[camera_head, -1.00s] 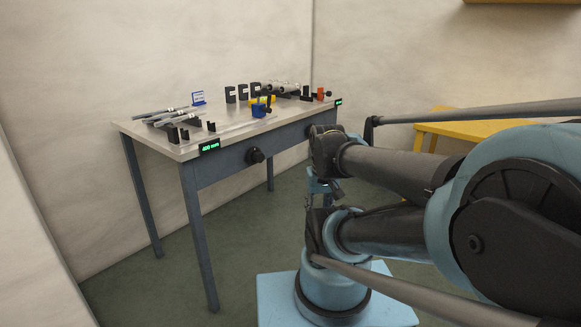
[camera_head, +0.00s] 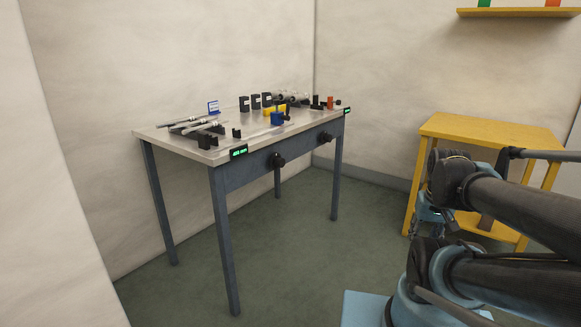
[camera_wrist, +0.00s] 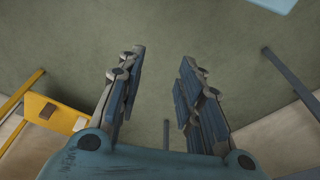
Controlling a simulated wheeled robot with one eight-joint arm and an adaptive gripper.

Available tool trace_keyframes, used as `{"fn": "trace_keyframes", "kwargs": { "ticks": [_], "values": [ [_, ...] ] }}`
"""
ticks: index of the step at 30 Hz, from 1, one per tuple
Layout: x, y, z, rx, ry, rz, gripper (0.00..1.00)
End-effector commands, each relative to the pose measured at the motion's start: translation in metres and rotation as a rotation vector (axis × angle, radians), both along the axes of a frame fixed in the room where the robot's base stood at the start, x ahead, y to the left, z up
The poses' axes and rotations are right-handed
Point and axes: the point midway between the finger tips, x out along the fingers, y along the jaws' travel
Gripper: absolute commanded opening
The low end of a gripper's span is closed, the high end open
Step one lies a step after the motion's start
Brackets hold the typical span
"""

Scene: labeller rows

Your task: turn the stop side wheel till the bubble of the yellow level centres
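A grey-topped workbench (camera_head: 170,136) stands left of centre in the head view. Two black wheels are on its front apron, a left one (camera_head: 277,160) and a right one (camera_head: 325,137). I cannot tell from any label which is the stop side wheel. A small yellow piece, perhaps the level (camera_head: 269,111), sits on the top beside a blue block (camera_head: 278,118). Its bubble is too small to see. My gripper (camera_wrist: 162,70) is open and empty over bare floor in the wrist view, apart from the bench.
Green displays (camera_head: 238,152) sit on the bench's front edge. Rods, black brackets and an orange block (camera_head: 330,102) stand on top. A yellow table (camera_head: 490,128) is at the right behind my arm, with a yellow shelf (camera_head: 520,12) above. Floor before the bench is clear.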

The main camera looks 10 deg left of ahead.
Motion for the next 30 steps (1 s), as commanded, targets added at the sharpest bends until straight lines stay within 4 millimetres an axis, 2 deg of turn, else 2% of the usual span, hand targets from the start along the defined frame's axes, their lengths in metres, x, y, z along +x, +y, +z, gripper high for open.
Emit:
{"fn": "trace_keyframes", "kwargs": {
  "ticks": [5,8,11,17,30],
  "values": [
    [0.0,0.0,0.0,0.0,0.0,0.0,0.33],
    [-0.006,0.001,0.004,0.002,-0.012,0.005,0.56],
    [0.0,0.007,0.008,0.015,-0.024,0.035,0.59],
    [0.04,0.037,0.024,0.08,-0.085,0.194,0.59],
    [0.149,0.138,0.06,0.242,-0.314,0.602,0.59]
  ]
}}
